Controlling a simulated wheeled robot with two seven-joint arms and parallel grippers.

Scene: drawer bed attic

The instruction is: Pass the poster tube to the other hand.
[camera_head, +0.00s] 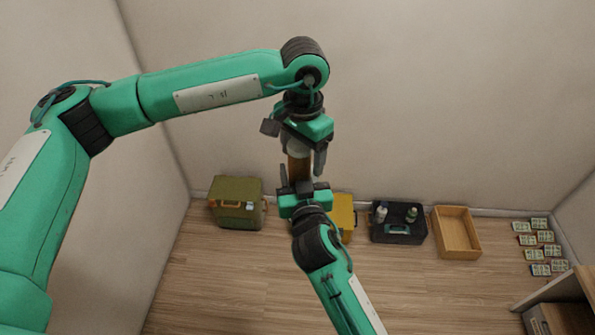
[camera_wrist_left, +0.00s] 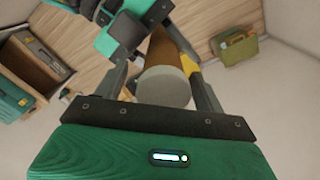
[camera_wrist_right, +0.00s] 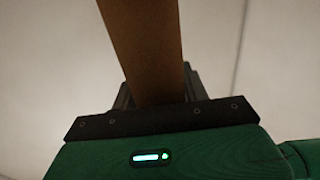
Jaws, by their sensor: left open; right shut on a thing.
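The poster tube (camera_head: 298,170) is brown with a pale end cap and stands roughly upright between my two grippers. My right gripper (camera_head: 301,187) comes from below and is shut on the lower part of the tube. In the right wrist view the tube (camera_wrist_right: 145,50) rises from between its fingers. My left gripper (camera_head: 303,155) points down from above, open around the tube's upper end. In the left wrist view the pale cap (camera_wrist_left: 163,87) lies between the spread left fingers, and my right gripper (camera_wrist_left: 122,28) shows beyond. Contact with the left fingers is unclear.
Along the wall on the floor stand an olive box (camera_head: 237,190), a yellow box (camera_head: 346,222), a black case (camera_head: 398,237) with bottles and an open wooden tray (camera_head: 472,252). Several small cards (camera_head: 540,238) lie at right, near a wooden unit (camera_head: 560,292). The front floor is clear.

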